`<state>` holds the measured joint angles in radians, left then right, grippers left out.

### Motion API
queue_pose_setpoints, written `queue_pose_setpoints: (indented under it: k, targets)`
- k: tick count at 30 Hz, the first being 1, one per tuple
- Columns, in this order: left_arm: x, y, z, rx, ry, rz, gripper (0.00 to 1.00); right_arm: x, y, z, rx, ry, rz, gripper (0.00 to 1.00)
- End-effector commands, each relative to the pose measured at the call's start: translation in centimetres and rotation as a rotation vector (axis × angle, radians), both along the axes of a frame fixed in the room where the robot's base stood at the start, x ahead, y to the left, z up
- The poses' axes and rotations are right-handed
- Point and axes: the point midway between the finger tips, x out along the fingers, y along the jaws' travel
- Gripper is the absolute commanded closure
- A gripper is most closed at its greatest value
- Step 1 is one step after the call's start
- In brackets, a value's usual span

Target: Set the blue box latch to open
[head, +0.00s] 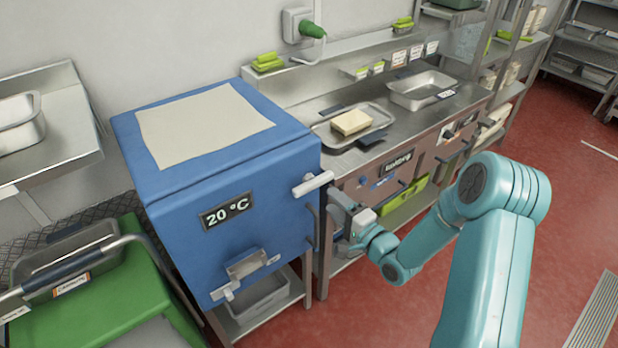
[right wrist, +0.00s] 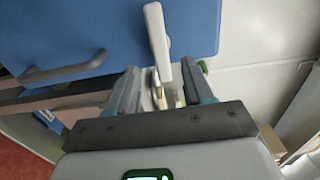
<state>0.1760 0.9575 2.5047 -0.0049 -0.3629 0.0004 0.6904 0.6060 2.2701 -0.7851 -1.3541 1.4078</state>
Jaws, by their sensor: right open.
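The blue box (head: 231,187) stands left of centre in the head view, with a "20 °C" display on its front. Its pale latch (head: 313,183) is a light bar at the front's upper right corner, tilted up to the right. My right gripper (head: 340,203) is open just right of and below the latch. In the right wrist view the latch (right wrist: 157,40) reaches down toward the gap between the open fingers (right wrist: 160,85) of my right gripper. I cannot tell whether they touch it. The blue box face (right wrist: 110,35) fills the upper left there. My left gripper is not in view.
A dark bar handle (head: 312,227) sits below the latch on the box. A steel counter (head: 300,105) with a tray (head: 375,140) stands behind right. A green cart (head: 115,300) stands at the lower left. Red floor (head: 575,200) is open at the right.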

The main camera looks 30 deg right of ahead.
Motion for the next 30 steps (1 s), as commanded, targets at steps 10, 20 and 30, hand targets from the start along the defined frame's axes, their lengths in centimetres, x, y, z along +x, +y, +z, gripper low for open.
queue_pose_setpoints:
  k: [10, 20, 30]
  targets:
    - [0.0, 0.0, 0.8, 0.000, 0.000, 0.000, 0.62, 4.3, 0.4, 0.1, -0.001, -0.002, 0.002, 0.49]
    - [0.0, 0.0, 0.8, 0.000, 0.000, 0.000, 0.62, 6.2, 0.5, -0.1, 0.000, 0.000, 0.000, 0.49]
    - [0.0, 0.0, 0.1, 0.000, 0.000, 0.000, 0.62, 7.2, 0.5, -0.1, 0.000, 0.000, 0.000, 0.49]
